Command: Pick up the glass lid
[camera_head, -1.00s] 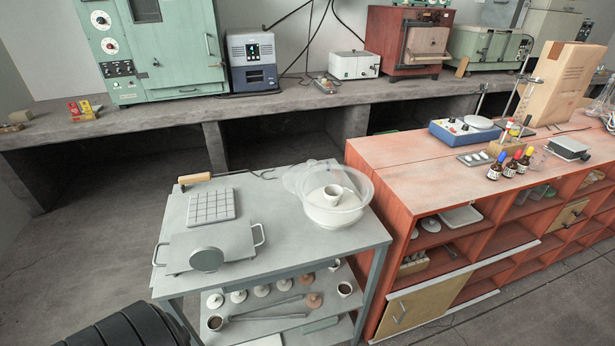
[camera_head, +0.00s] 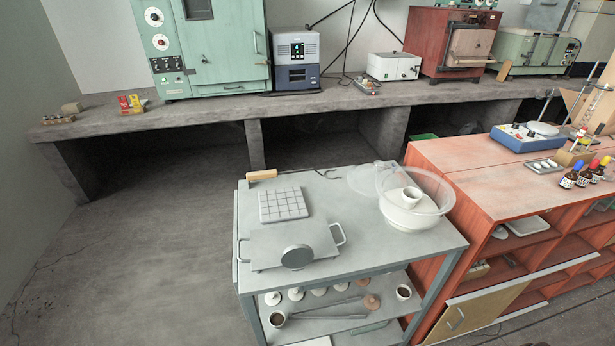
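A clear, round glass piece (camera_head: 365,179), which looks like the glass lid, is at the back right of the grey metal cart (camera_head: 345,262). It overlaps the left side of a large clear bowl shape (camera_head: 437,193); whether they touch is hard to tell. A white bowl (camera_head: 408,219) and a small white cup (camera_head: 411,196) show through the clear bowl shape. Neither of my grippers is in view.
The cart top also holds a gridded plate (camera_head: 283,204), a flat grey press with handles (camera_head: 285,246) and a wooden-handled tool (camera_head: 262,175). An orange-red shelf unit (camera_head: 470,180) stands close on its right. Open floor (camera_head: 150,240) lies to the left.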

